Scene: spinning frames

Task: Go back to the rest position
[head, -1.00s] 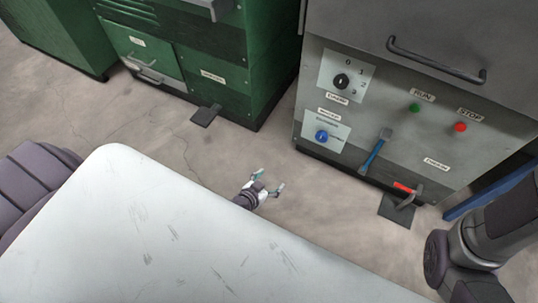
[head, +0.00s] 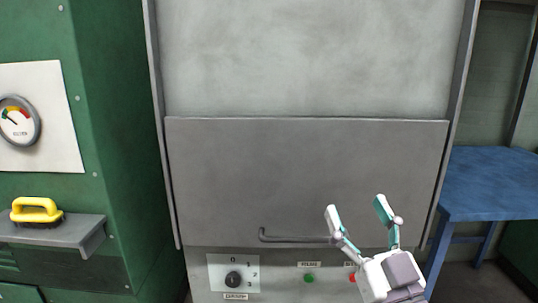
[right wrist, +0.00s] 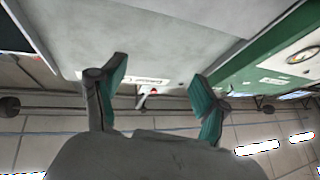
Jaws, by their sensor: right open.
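My right gripper (head: 360,215) is open and empty in the head view, raised in front of the grey machine (head: 300,60) at the lower right. It overlaps the right end of the dark bar handle (head: 290,238) in the picture; I cannot tell whether it touches it. In the right wrist view its two teal-padded fingers (right wrist: 158,95) stand apart with nothing between them. My left gripper is not in view.
The machine's panel has a dark knob (head: 233,279), a green button (head: 309,278) and a red button (head: 352,277). A green cabinet (head: 120,130) with a gauge (head: 17,121) and a yellow-handled brush (head: 36,211) on a shelf stands left. A blue table (head: 490,185) stands right.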

